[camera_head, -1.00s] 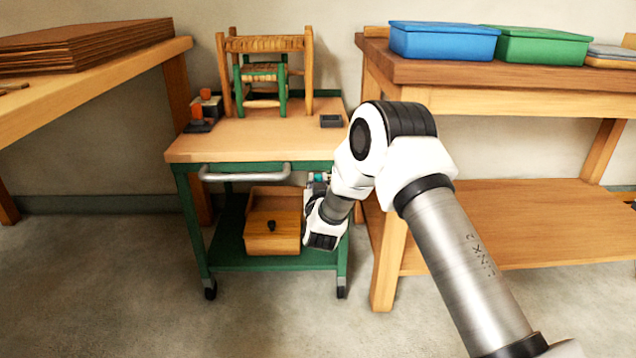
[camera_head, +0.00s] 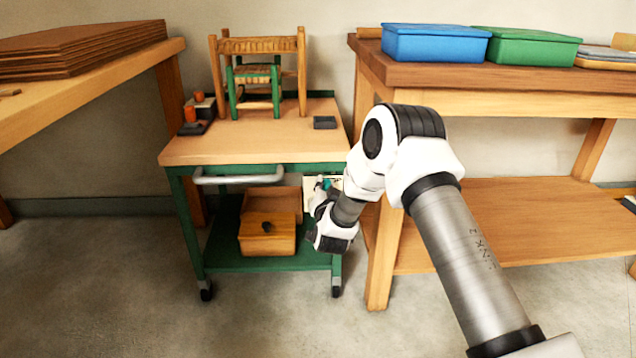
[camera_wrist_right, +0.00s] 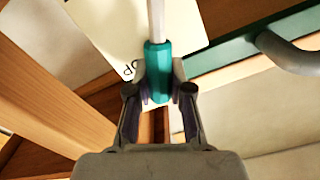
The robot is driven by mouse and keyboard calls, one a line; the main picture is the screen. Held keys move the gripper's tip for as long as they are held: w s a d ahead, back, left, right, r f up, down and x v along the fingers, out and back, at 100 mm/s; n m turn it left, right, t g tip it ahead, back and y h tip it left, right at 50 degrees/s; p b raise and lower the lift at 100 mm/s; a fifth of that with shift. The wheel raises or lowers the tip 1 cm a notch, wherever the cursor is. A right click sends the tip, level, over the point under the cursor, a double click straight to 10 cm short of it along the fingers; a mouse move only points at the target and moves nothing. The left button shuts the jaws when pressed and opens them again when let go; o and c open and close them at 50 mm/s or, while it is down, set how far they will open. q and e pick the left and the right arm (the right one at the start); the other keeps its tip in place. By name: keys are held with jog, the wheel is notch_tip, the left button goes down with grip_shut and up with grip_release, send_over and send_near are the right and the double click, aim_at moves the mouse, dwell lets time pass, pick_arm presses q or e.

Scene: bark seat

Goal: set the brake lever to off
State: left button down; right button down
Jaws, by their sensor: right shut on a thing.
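The brake lever (camera_wrist_right: 158,72) has a teal grip on a thin metal rod. My right gripper (camera_wrist_right: 158,88) has its two fingers on either side of the teal grip and is shut on it. Behind the lever is a cream plate (camera_wrist_right: 112,32) with dark letters, only partly readable. In the head view the lever's teal grip (camera_head: 327,184) shows small at the front right of the green cart (camera_head: 190,225), mostly hidden by my right wrist. The lever's exact setting cannot be read. My left gripper is not in view.
The cart has a grey push handle (camera_head: 238,178) left of the lever and a wooden box (camera_head: 267,240) on its lower shelf. A small chair (camera_head: 258,75) stands on top. A wooden workbench (camera_head: 480,105) stands close at the right. The floor in front is clear.

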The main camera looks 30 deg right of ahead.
jog(key=s+d+f+m+b, duration=0.2)
jog(key=d+f+m+b, duration=0.2)
jog(key=m, duration=0.6)
jog(key=shift+s+f+m, duration=0.2)
jog(key=shift+f+m, duration=0.2)
jog(key=shift+f, duration=0.65)
jog(key=c, duration=1)
grip_release()
jog(key=shift+f, duration=0.1)
jog(key=shift+s+a, duration=0.1)
jog(key=v, duration=1.2)
